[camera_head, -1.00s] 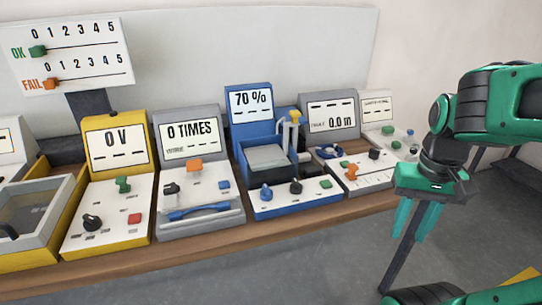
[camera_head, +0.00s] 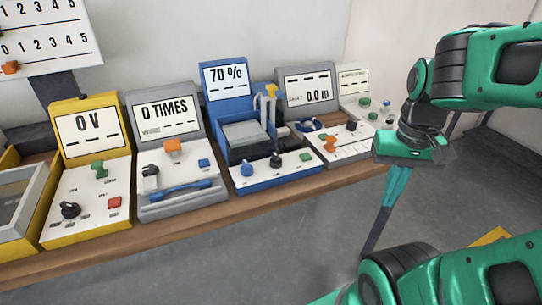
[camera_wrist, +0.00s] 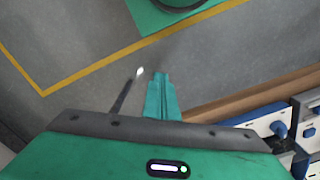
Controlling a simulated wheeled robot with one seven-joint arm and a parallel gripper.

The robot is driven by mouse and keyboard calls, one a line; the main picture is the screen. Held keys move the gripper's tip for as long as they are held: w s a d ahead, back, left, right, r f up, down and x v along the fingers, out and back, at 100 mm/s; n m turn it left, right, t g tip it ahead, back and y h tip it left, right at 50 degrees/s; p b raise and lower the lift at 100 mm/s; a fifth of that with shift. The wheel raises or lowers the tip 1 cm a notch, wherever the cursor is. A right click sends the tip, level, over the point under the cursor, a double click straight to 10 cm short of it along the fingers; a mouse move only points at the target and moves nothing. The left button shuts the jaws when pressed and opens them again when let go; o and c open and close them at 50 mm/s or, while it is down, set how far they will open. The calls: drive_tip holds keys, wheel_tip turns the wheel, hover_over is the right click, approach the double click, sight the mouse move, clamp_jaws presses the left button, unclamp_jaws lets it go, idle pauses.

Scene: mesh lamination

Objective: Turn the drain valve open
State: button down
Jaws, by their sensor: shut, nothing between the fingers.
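My gripper (camera_head: 388,203) hangs fingers down off the front edge of the bench, to the right of the machines. Its green fingers are together and empty; they also show in the wrist view (camera_wrist: 161,80), over the floor. No part is clearly labelled as the drain valve. The blue machine (camera_head: 226,100) reading 70 % has a blue knob (camera_head: 247,168) at the front left of its white panel, and a black knob (camera_head: 276,159) and green part beside it. A blue knob (camera_wrist: 281,129) shows at the right of the wrist view. My gripper touches none of these.
The wooden bench (camera_head: 215,212) also carries a yellow machine (camera_head: 86,135), a grey machine (camera_head: 165,110) reading 0 TIMES, and a grey one (camera_head: 306,83) reading 0.0 m at right. Open floor (camera_head: 290,230) lies in front. A score board stands at upper left.

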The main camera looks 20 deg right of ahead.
drive_tip(key=w+a+r+n+h, duration=0.1)
drive_tip(key=w+a+h, duration=0.1)
drive_tip(key=w, duration=0.8)
drive_tip(key=n+t+h, duration=0.3)
approach(276, 160)
drive_tip(key=s+d, duration=0.1)
drive_tip(key=d, duration=0.3)
drive_tip(key=w+a+r+n+t, duration=0.1)
drive_tip(key=a+t, duration=0.1)
drive_tip(key=a, duration=0.9)
drive_tip(key=shift+h, duration=0.4)
drive_tip(key=x, duration=0.9)
drive_tip(key=shift+w+d+f, duration=0.15)
drive_tip(key=shift+w+f, duration=0.1)
drive_tip(key=shift+f, duration=0.1)
drive_tip(key=shift+d, duration=1.2)
drive_tip(key=shift+w+d, duration=0.1)
drive_tip(key=shift+d, duration=0.7)
